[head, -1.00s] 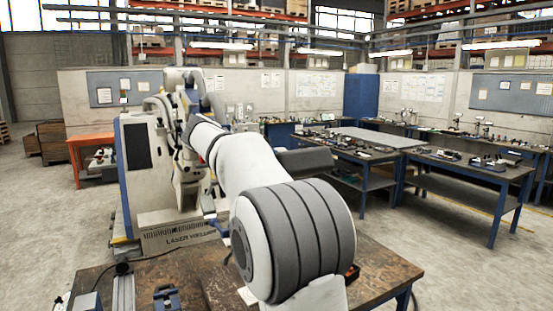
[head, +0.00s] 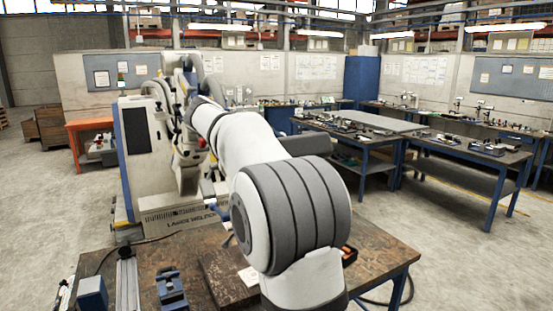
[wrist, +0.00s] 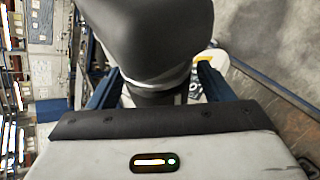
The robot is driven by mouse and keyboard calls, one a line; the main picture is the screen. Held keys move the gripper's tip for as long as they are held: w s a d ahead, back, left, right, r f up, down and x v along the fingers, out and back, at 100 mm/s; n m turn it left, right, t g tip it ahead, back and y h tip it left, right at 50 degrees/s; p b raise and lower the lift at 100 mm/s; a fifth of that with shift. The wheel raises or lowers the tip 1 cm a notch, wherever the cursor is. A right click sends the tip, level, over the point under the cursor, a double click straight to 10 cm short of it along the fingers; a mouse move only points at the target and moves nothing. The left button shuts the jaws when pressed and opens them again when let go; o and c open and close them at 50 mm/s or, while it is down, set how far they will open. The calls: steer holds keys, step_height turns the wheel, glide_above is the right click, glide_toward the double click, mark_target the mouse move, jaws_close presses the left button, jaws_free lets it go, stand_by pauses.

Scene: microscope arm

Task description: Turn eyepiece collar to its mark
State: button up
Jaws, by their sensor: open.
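In the wrist view, my gripper (wrist: 158,88) is open, with one dark blue finger on each side. A large dark grey rounded part (wrist: 148,35), apparently the eyepiece, fills the upper middle. A darker collar-like band (wrist: 155,97) lies below it, between the fingers. I cannot tell whether the fingers touch it. A pale disc with a yellow patch (wrist: 207,62) shows beside the right finger. I cannot make out a collar mark for certain. In the head view, my white and grey arm reaches toward the large white machine (head: 148,155) and hides the eyepiece and my gripper.
A worn brown workbench (head: 380,262) stands in front, with a blue clamp (head: 171,288), a blue block (head: 92,293) and a metal rail (head: 127,280) on it. Blue-legged tables (head: 470,150) stand at the right.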

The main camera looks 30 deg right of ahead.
steer(key=v, duration=0.7)
steer(key=shift+a+r+b, duration=0.25)
steer(key=shift+a+b, duration=0.1)
steer(key=shift+b, duration=0.1)
